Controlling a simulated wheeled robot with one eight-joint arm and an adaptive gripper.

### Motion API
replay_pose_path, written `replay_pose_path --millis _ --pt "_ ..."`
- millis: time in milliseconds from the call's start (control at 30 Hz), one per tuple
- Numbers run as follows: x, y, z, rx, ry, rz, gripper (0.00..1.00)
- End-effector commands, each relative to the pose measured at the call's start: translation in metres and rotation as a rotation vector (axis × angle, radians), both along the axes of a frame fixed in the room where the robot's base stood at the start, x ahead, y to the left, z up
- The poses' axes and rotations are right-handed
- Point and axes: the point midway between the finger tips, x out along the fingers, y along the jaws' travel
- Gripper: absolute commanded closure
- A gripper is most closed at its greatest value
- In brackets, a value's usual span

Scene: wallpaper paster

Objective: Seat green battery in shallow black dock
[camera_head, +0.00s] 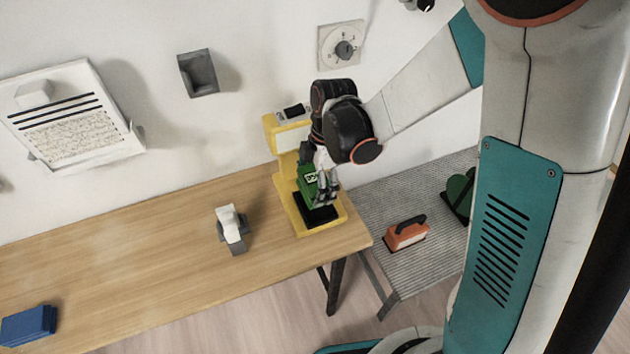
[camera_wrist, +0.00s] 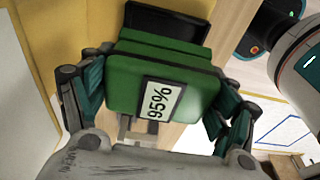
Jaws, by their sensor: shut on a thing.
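The green battery (camera_head: 308,186) is held in my gripper (camera_head: 324,190) over the yellow stand (camera_head: 332,226) at the right end of the wooden table. The shallow black dock (camera_head: 321,215) is on the stand's base. It also shows in the wrist view (camera_wrist: 165,22) beyond the battery's far edge, partly hidden by it. I cannot tell whether the battery touches the dock.
The stand's upright with a pale panel (camera_head: 290,138) rises behind the battery. A white and grey device (camera_head: 233,230) stands left on the wooden table (camera_head: 130,255), with a blue block (camera_head: 28,325) farther left.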

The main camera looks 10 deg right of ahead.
Motion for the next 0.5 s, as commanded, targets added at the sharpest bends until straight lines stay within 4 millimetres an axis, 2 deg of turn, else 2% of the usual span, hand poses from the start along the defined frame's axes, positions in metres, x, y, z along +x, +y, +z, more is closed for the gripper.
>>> replay_pose_path --millis 300,500 --pt "0.0 0.0 -0.031 0.0 0.0 0.0 0.58" --pt "0.0 0.0 -0.043 0.0 0.0 0.0 0.58"
